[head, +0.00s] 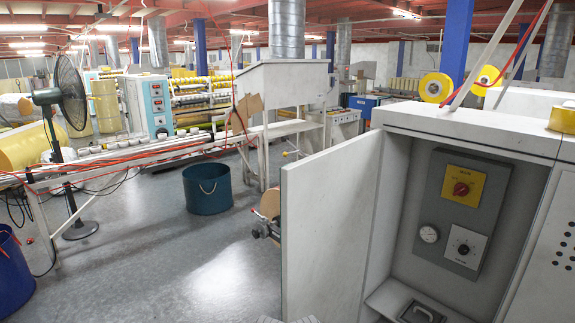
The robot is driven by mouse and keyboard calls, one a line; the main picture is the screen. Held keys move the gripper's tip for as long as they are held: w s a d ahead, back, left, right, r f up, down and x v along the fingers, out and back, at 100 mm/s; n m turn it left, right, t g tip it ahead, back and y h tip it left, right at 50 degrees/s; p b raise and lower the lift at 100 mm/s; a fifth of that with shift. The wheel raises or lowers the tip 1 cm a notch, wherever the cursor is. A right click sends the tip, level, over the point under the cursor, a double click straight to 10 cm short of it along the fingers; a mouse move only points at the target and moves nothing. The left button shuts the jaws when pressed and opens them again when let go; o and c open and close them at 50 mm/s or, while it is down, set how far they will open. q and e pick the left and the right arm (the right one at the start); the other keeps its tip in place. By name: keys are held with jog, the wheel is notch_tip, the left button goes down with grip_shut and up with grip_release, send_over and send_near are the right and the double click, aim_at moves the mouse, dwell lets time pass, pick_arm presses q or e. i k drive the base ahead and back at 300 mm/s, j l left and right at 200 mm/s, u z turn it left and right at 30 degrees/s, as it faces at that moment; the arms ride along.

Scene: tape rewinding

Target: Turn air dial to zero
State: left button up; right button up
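A grey control panel (455,217) is mounted inside the open white cabinet (405,175) at the right of the head view. Low on the panel is a white dial plate with a black knob (463,249); its scale is too small to read. A round gauge (429,233) sits left of it, its needle too small to read. Above is a yellow plate with a red rotary knob (461,189). I cannot read which label says air. Neither of my grippers is in view, and nothing touches the panel.
The cabinet's white door (330,225) stands open to the left. A black handle-like part (421,313) lies in the cabinet bottom. A blue bin (207,188), a black fan (72,95) and a conveyor table (130,160) stand left. Grey floor (180,260) before the door is clear.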

aim_at(464, 250)
jog(key=z, duration=0.35)
jog(key=j+z, duration=0.4)
jog(key=i+j+z, duration=0.1)
jog(key=z, duration=0.35)
jog(key=j+z, duration=0.4)
jog(key=k+j+z, duration=0.1)
jog(key=j, duration=0.3)
jog(key=k+j, duration=0.1)
jog(key=j, duration=0.35)
jog(key=j+z, duration=0.15)
jog(key=j, duration=0.25)
jog(key=k+j, duration=0.2)
jog(key=j, duration=0.2)
jog(key=k+j+z, duration=0.15)
jog(key=j, duration=0.25)
jog(key=k+j, duration=0.1)
jog(key=j, duration=0.3)
jog(key=l, duration=0.8)
jog(key=i+l+z, duration=0.1)
jog(key=i+l, duration=1.05)
jog(key=l, duration=0.15)
